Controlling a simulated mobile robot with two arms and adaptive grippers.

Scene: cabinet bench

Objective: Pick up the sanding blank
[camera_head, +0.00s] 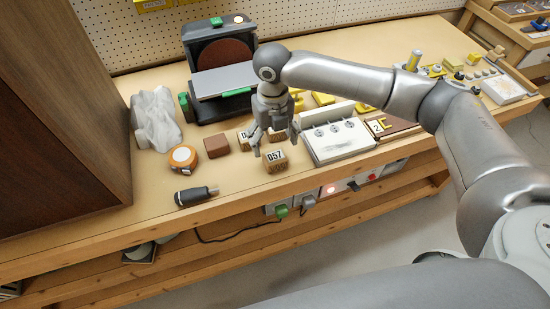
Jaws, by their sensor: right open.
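A small wooden block marked "057" (276,162) sits upright near the bench's front edge and looks like the sanding blank. A similar labelled block (244,141) stands just behind it to the left, partly hidden by my gripper. My right gripper (275,150) points down with its fingers apart, above and just behind the "057" block. It holds nothing that I can see. Whether a finger touches either block I cannot tell. My left gripper is not in view.
A disc sander (222,55) stands behind. A brown block (216,144), round tape-like roll (182,159) and dark-handled tool (193,196) lie left. A white fixture (340,142) stands close on the right. A tall brown cabinet (65,110) bounds the left side.

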